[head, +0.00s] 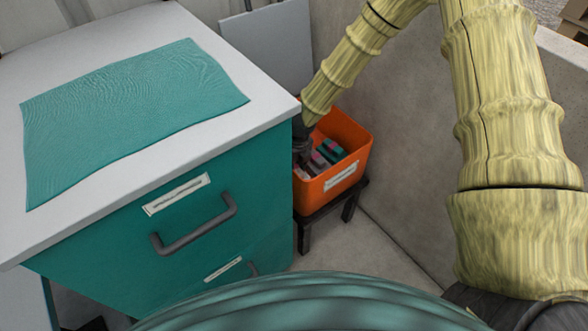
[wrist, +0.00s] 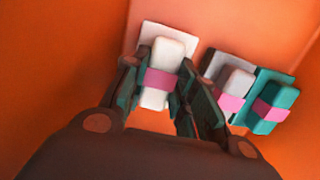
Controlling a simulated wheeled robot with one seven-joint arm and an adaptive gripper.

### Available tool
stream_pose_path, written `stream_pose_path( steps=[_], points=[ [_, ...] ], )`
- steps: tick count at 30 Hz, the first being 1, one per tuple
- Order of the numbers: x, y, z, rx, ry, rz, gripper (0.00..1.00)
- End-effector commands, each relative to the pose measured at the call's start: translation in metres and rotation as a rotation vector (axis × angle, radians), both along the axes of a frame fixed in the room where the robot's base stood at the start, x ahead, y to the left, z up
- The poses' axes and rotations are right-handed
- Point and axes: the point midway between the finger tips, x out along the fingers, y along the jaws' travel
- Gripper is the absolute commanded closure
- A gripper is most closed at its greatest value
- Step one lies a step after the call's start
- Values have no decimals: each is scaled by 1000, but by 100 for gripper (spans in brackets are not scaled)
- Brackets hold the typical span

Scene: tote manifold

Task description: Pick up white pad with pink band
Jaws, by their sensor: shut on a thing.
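The white pad with a pink band (wrist: 168,50) is in the wrist view, inside the orange tote (head: 364,153). My gripper (wrist: 160,88) has a finger on each side of the white pad, near its pink band, and is shut on it. In the head view my gripper (head: 302,143) reaches down into the tote's left side, and the cabinet corner partly hides it. The pad cannot be told apart there. I cannot tell whether the pad is clear of the tote floor.
Beside it in the tote are a grey pad with a pink band (wrist: 238,84) and a teal pad with a pink band (wrist: 272,104). The tote stands on a dark stool (head: 347,207) between the teal cabinet (head: 120,235) and a grey wall (head: 400,110). A teal mat (head: 125,105) lies on the cabinet.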

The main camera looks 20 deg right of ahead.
Motion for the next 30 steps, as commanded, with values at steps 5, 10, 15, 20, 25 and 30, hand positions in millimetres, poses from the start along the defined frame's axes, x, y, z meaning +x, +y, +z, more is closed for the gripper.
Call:
stream_pose_path(
  steps=[5, 10, 15, 20, 25, 30],
  points=[
    [1, 0, 22, 1, -3, -2, 99],
    [1, 0, 59, 3, -3, -2, 99],
    [1, 0, 100, 2, -2, -3, 99],
    [0, 0, 134, 2, -1, -2, 99],
    [0, 0, 160, 1, -2, -1, 99],
    [1, 0, 175, 1, -1, -1, 99]
  ],
)
